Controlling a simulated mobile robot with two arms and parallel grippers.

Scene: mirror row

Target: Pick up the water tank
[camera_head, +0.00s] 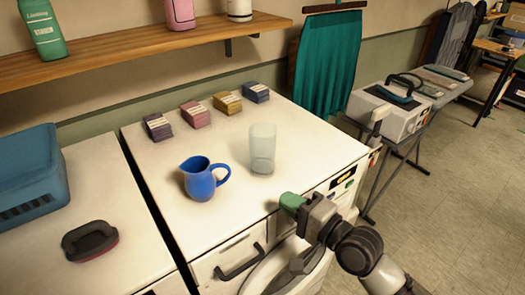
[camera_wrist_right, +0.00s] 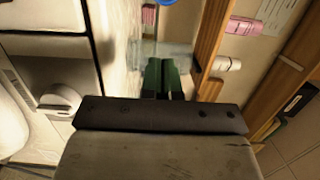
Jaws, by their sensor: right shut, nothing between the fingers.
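The water tank looks to be the clear, pale, open-topped container (camera_head: 262,150) standing upright on the white counter in the head view. In the right wrist view a pale translucent shape (camera_wrist_right: 178,50) beyond the fingers appears to be the same container. My right gripper (camera_head: 291,203) has green fingers, is shut and holds nothing. It is at the counter's front edge, in front of and slightly right of the container, apart from it. In the right wrist view its green fingers (camera_wrist_right: 166,78) are together. My left gripper is not in view.
A blue pitcher (camera_head: 199,180) stands left of the container. Several small boxes (camera_head: 227,102) line the counter's back. A brush (camera_head: 90,241) and a blue basket (camera_head: 32,176) are at left. A wooden shelf (camera_head: 140,48) hangs above. An iron station (camera_head: 390,105) stands right.

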